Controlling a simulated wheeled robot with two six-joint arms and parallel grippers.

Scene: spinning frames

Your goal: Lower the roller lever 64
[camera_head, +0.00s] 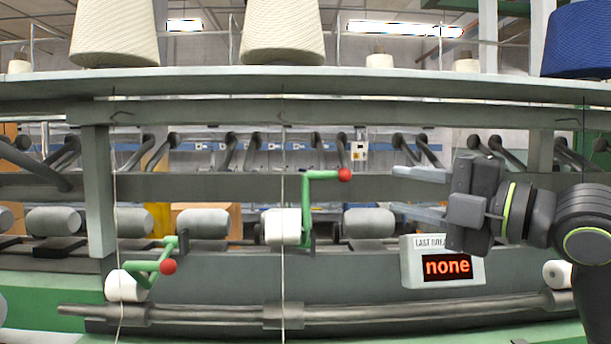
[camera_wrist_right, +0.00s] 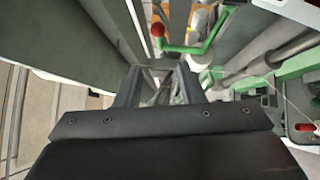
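Two green levers with red ball knobs show in the head view. The middle lever (camera_head: 306,205) is raised, its arm pointing up and its red knob (camera_head: 344,174) out to the right, beside a white roller (camera_head: 283,227). The left lever (camera_head: 150,265) sits lower, its red knob (camera_head: 168,267) near another white roller (camera_head: 124,286). I see no number on either. My right gripper (camera_head: 397,192) is open and empty, right of the middle knob and apart from it. The right wrist view shows a green lever (camera_wrist_right: 190,49) with a red knob (camera_wrist_right: 157,30) beyond the open fingers (camera_wrist_right: 158,78). My left gripper is out of view.
A display box (camera_head: 411,268) reading "none" hangs just below my right gripper. A long grey bar (camera_head: 215,315) runs along the bottom. A shelf (camera_head: 300,88) with yarn cones crosses above. Thin threads hang in front of both white rollers.

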